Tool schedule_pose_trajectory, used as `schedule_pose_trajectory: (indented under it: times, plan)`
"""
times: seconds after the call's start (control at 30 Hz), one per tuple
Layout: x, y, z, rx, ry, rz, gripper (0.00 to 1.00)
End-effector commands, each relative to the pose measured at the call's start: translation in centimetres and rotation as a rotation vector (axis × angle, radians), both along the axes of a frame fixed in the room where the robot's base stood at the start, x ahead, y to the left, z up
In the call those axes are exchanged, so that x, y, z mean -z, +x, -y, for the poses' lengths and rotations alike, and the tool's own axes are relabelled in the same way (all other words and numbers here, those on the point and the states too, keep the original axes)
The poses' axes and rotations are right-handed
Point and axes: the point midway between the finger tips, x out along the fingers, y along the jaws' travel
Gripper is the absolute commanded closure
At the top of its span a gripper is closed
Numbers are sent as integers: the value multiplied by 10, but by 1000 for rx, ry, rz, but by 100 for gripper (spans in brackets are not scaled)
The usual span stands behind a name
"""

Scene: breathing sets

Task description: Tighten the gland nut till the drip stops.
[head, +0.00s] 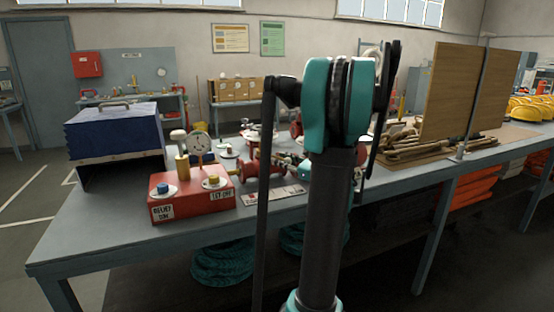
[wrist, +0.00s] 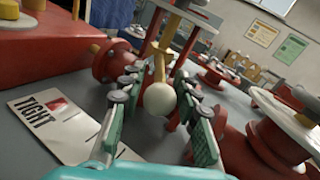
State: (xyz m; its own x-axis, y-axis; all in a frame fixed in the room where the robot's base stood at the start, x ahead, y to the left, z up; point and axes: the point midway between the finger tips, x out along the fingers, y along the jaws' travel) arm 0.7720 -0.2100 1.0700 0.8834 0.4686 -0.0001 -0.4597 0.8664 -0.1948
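In the wrist view, a brass lever (wrist: 160,66) with a white ball end (wrist: 160,98) reaches toward me from a red valve with an upright stem. I cannot make out the gland nut itself at the lever's far end, and no drip is visible. My gripper (wrist: 158,76) is open, with one teal finger on each side of the lever and ball. A gap shows between the ball and each finger. A white card (wrist: 65,125) marked TIGHT, with a red patch, lies on the bench to the left. In the head view my arm hides the valve and my gripper.
Red flanged pipework (wrist: 270,140) lies close on the wrist view's right. Wooden boards (head: 465,90) stand at the right.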

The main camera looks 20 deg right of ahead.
Motion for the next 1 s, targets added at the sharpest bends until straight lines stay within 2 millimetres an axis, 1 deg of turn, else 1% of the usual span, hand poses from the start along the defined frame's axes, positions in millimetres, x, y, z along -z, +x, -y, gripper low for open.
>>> schedule_pose_trajectory:
  times: [0.03,0.1,0.2,0.33,0.57,0.8,0.83,1.0]
  plan:
    - [0,7,-5,-4,0,0,68]
    - [0,13,-7,-2,0,0,68]
    - [0,19,-11,-2,0,0,68]
    - [0,23,-12,0,0,0,68]
    - [0,23,-12,0,0,0,68]
    - [0,22,-12,0,0,0,98]
    - [0,22,-12,0,0,0,100]
    - [0,22,-12,0,0,0,100]
